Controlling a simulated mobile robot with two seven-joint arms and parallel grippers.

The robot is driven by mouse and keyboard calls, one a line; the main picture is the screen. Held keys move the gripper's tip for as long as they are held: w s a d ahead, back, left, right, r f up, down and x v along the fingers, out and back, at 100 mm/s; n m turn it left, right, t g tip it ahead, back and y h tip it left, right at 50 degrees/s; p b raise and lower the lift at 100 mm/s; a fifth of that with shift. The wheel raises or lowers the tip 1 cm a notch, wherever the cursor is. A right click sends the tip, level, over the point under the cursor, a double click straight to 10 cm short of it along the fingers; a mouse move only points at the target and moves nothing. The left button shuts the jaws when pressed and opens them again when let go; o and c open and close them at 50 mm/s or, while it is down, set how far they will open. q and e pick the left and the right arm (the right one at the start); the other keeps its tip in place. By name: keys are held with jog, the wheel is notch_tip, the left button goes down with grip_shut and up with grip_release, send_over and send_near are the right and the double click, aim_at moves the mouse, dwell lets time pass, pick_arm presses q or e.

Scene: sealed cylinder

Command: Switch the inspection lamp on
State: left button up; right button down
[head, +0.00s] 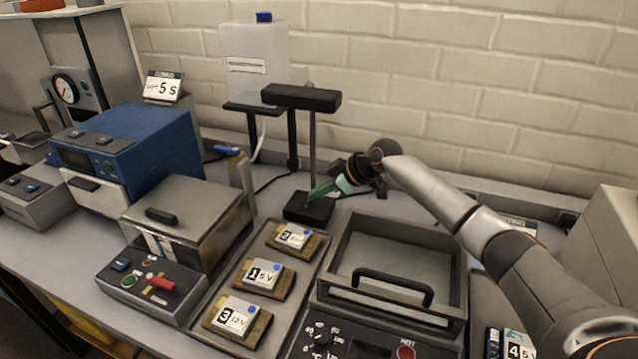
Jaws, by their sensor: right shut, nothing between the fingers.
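The inspection lamp is a black bar-shaped head (301,97) on a thin upright post, with a black square base (309,208) on the bench. The lamp head looks dark, and I cannot make out a lit area under it. My right gripper (318,191), with green fingers, is shut and empty. Its tips are at the top of the lamp base, close beside the foot of the post. I cannot tell whether they touch it. The switch itself is too small or hidden by the fingers. My left gripper is not in view.
A tray (206,315) with several labelled cards stands in front of the lamp. A lidded grey device (405,222) with a black handle is below my right arm. A white tank (254,55) stands behind left. A blue machine (150,145) is further left, before the brick wall.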

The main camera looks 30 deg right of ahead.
jog(key=shift+f, duration=0.15)
jog(key=shift+w+d+f+g+b, duration=0.1)
jog(key=shift+f+g+b, duration=0.1)
jog(key=shift+g+b, duration=0.1)
jog(key=shift+d+f+y, duration=0.15)
jog(key=shift+y, duration=0.15)
